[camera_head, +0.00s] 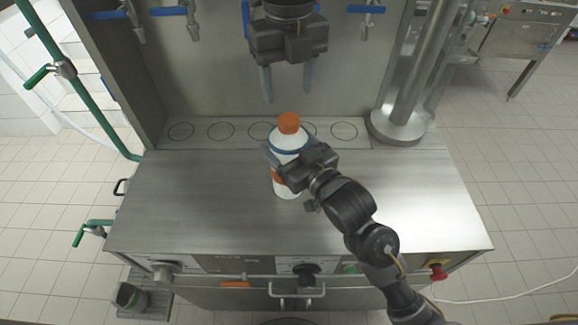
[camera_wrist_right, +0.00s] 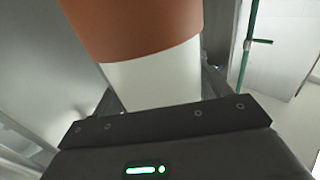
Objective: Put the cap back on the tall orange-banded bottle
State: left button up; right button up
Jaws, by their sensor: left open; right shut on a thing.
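The white bottle (camera_head: 288,142) stands upright on the steel worktop, with a blue stripe near its shoulder and an orange band lower down. An orange cap (camera_head: 289,122) sits on its top; whether it is screwed tight cannot be told. My right gripper (camera_head: 287,158) is shut on the bottle's upper body from the right. The right wrist view shows the bottle's orange band (camera_wrist_right: 140,28) and white wall (camera_wrist_right: 152,78) up close. My left gripper (camera_head: 289,84) is open and empty, pointing down above and behind the cap, apart from it.
Several black circles mark the raised ledge (camera_head: 200,133) behind the bottle. Taps with blue handles (camera_head: 168,11) hang along the back panel. A steel column (camera_head: 400,118) stands at the right rear. The worktop (camera_head: 190,200) is clear to the left and right front.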

aim_at(289, 118)
pick_arm(q)
notch_tip(289, 118, down, 7)
jog(key=shift+r, duration=0.2)
dwell(0.3)
jog(key=c, duration=1)
jog(key=m, duration=0.5)
jog(key=shift+c, duration=0.2)
jog(key=m, duration=0.3)
jog(key=o, duration=1.1)
jog(key=shift+r, duration=0.1)
jog(key=shift+r, duration=2.15)
